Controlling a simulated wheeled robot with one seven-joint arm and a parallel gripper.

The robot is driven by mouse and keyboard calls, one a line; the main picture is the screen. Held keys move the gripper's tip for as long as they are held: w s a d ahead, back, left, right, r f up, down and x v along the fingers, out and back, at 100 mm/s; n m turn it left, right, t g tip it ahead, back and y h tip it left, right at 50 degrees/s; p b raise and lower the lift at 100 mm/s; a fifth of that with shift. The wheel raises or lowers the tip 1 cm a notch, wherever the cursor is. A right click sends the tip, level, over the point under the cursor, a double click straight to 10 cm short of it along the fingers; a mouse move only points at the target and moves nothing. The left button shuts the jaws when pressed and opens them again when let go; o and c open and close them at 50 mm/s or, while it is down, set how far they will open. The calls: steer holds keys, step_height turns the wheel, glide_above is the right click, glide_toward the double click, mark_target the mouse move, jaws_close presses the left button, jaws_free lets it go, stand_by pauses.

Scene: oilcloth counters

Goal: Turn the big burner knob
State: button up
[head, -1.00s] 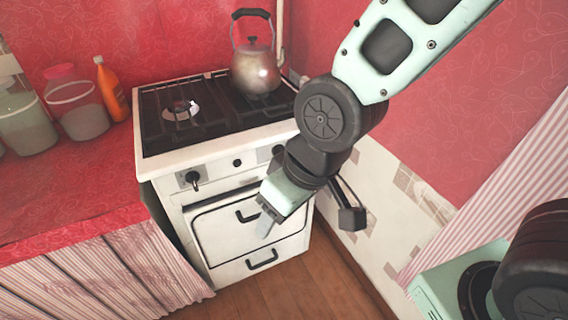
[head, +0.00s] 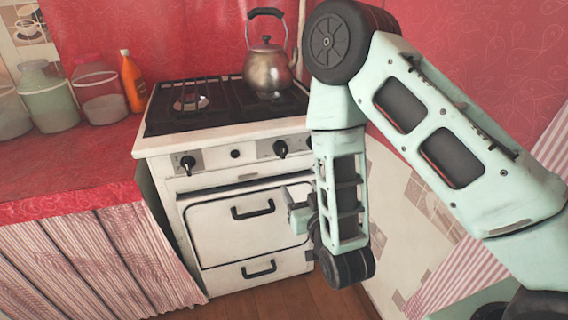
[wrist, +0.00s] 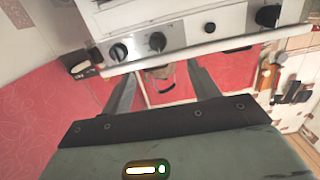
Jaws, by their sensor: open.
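The stove's white front panel has a black knob on the left (head: 188,163), a small black knob in the middle (head: 235,153) and a black knob on the right (head: 280,149). The wrist view is upside down; there the left knob (wrist: 268,16) looks largest, beside the small one (wrist: 210,28), the right one (wrist: 157,41) and a further knob (wrist: 118,52) hidden by my arm in the head view. Size differences are hard to judge. My gripper (wrist: 162,72) is open and empty, apart from the knobs. In the head view my gripper (head: 297,212) is before the oven door's right side, below the panel.
A steel kettle (head: 268,70) stands on the back right of the cooktop. The oven door handle (head: 253,209) and drawer handle (head: 259,269) stick out below the panel. Jars (head: 100,95) and an orange bottle (head: 132,82) stand on the red counter at left.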

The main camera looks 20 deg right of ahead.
steer(key=b, duration=0.8)
glide_toward(284, 154)
steer(key=shift+t, duration=0.3)
steer(key=w, duration=1)
steer(key=shift+w+a+f, duration=0.15)
steer(key=shift+w+f, duration=0.05)
steer(key=c, duration=1)
